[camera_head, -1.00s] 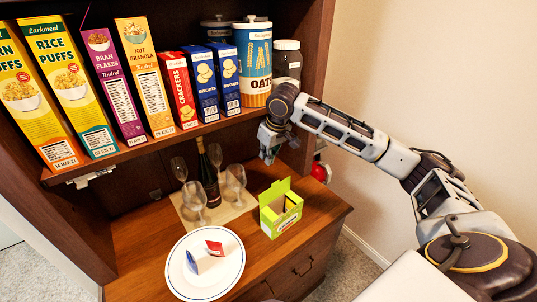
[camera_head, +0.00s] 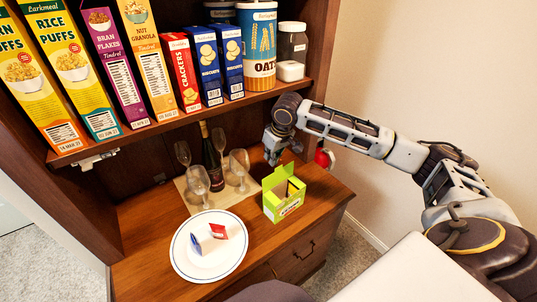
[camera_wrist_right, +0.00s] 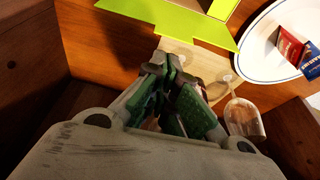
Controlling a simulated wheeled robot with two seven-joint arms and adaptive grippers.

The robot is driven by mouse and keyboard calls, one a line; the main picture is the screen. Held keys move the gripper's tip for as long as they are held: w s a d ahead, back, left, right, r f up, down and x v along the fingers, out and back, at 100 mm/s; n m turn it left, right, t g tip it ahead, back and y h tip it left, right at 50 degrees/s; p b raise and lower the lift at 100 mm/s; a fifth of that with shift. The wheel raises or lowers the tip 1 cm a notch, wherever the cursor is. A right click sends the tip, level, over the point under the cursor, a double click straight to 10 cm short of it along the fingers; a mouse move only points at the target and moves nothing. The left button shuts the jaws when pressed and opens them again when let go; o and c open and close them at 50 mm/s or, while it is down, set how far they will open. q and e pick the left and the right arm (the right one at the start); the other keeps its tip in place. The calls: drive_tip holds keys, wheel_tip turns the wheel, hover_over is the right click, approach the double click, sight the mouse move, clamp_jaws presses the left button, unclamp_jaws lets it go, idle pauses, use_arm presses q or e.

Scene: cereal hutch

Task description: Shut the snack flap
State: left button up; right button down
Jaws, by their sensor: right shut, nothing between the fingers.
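The bright green snack box (camera_head: 285,202) stands on the wooden counter, its top open. Its green flap (camera_head: 275,177) sticks up at the back left. In the right wrist view the flap (camera_wrist_right: 188,22) shows large at the top, beyond the fingers. My right gripper (camera_head: 272,160) is shut and empty, behind and just above the box at the flap's far side. Its closed fingers (camera_wrist_right: 165,62) point toward the flap in the wrist view, with a gap seeming to remain. My left gripper is not in view.
Wine glasses (camera_head: 239,165) and a dark bottle (camera_head: 212,165) stand on a mat left of the box. A plate (camera_head: 184,262) with small packets lies in front. The shelf (camera_head: 170,124) with cereal boxes and jars overhangs the counter's back.

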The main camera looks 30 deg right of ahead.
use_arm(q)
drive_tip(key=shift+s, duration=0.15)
use_arm(e)
drive_tip(key=shift+s+d, duration=0.1)
drive_tip(key=shift+s, duration=0.6)
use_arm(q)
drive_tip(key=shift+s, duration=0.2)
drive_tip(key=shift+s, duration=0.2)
